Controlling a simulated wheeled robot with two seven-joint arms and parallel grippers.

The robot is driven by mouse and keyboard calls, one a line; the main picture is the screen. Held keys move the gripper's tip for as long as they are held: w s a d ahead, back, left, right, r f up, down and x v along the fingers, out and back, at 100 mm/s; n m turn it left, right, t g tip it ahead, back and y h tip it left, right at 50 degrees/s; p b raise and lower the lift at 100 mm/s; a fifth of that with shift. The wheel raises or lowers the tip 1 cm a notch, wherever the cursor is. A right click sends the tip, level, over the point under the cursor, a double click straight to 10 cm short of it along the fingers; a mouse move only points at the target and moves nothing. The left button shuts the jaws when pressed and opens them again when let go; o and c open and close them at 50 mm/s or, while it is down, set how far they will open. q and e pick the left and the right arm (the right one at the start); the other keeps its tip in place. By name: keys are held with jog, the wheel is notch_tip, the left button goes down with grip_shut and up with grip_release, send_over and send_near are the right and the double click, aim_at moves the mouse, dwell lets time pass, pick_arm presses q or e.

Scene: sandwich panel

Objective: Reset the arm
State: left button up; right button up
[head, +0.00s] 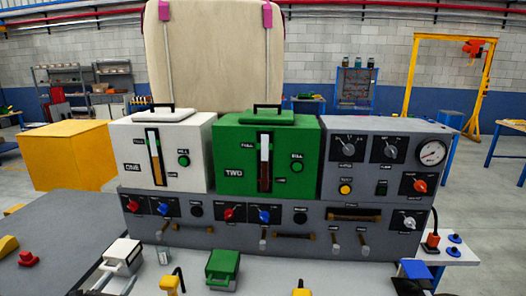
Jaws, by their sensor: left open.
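A white unit marked ONE (128,180) and a green unit marked TWO (229,182) stand on the panel. A small green box (223,266) and a blue-topped piece (413,269) are in front. A yellow block (65,155) is at left.

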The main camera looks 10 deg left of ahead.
pick_arm(q)
jog(key=s+d+f+n+g, duration=0.4)
jog(key=s+d+f+n, duration=0.15)
jog(key=d+n, duration=0.3)
jog(key=s+d+f+n+g, duration=0.3)
jog(key=s+d+f+n, duration=0.2)
jog(key=s+d+n, duration=0.3)
jog(key=s+d+r+n+g, duration=0.1)
jog(key=s+d+n+g, duration=0.35)
jog(key=s+n, duration=0.4)
jog(key=s+d+r+n+g, duration=0.25)
jog(key=s+d+n, duration=0.35)
jog(key=s+n, duration=0.3)
notch_tip(320, 180, down, 32)
jog(key=s+g+b, duration=0.2)
jog(key=b, duration=0.3)
jog(key=s+a+f+b, duration=0.1)
jog(key=s+f+b, duration=0.1)
jog(key=s+f, duration=0.6)
jog(key=s+a+f+g+b, duration=0.1)
jog(key=s+a+f+b, duration=0.1)
jog(key=s+f, duration=0.7)
notch_tip(320, 180, down, 4)
jog(key=shift+a+r+m+b, duration=0.1)
jog(key=shift+a+m+b, duration=0.2)
jog(key=shift+m+b, duration=0.15)
pick_arm(e)
notch_tip(320, 180, down, 10)
jog(key=shift+d, duration=0.4)
jog(key=shift+a, duration=0.2)
